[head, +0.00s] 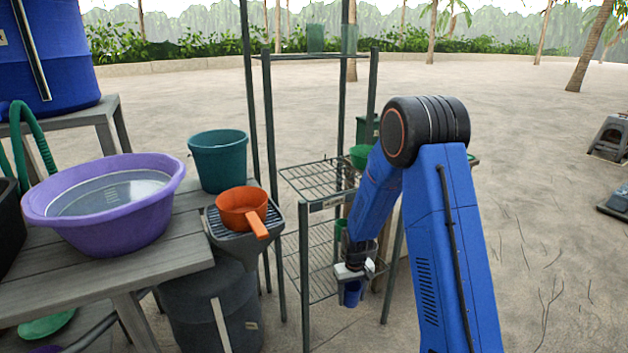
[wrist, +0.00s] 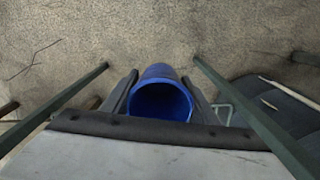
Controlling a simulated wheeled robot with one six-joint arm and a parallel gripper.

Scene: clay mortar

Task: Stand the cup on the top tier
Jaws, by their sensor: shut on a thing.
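My gripper (head: 352,274) is low in front of the right side of the metal rack, pointing down. It is shut on a blue cup (head: 352,294), which hangs below the jaws in the head view. In the wrist view the cup (wrist: 160,101) sits between the two fingers, its round open mouth toward the camera. The top tier (head: 295,57) of the rack is far above my gripper, near the top of the picture. Two translucent green cups (head: 315,38) (head: 349,39) stand there. My arm hides part of the rack's right side.
A middle wire tier (head: 310,180) and lower shelves (head: 318,284) are between the rack posts. Left are a grey table (head: 150,255), purple basin (head: 110,225), teal bucket (head: 218,160) and orange dipper (head: 240,208). A green bowl (head: 359,155) shows behind my arm.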

